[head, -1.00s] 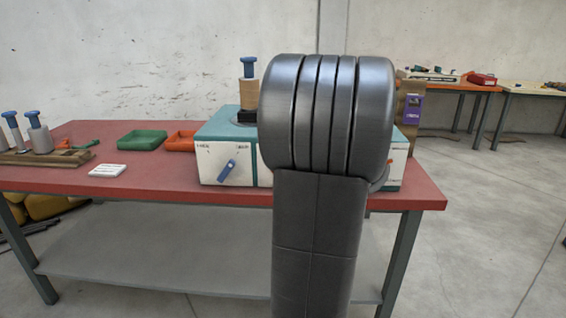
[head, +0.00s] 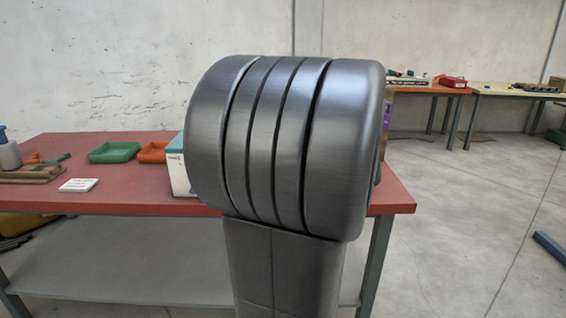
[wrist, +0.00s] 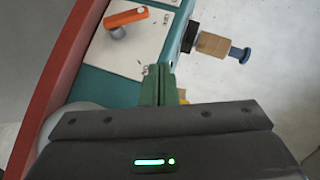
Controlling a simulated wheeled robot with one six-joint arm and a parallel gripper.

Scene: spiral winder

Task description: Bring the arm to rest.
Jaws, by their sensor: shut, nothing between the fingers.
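My gripper (wrist: 158,76) shows in the wrist view, with its greenish fingers together and nothing between them. Beyond the fingers is the winder, with a teal body (wrist: 104,88) and a white panel (wrist: 120,50) carrying an orange lever (wrist: 126,18). A wooden spool (wrist: 213,43) with a blue-knobbed end sticks out at the machine's right side. I cannot tell the gap between fingers and winder; no contact is clear. In the head view a large dark link of my arm hides most of the winder, leaving its left edge (head: 177,168) visible, and hides the gripper.
The red-topped table (head: 130,195) holds a green tray (head: 114,153), an orange tray (head: 152,153), a white card-like block (head: 78,185) and a wooden rack (head: 30,174). Benches stand at the back right. Open floor (head: 450,230) lies right, with a blue object (head: 550,250).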

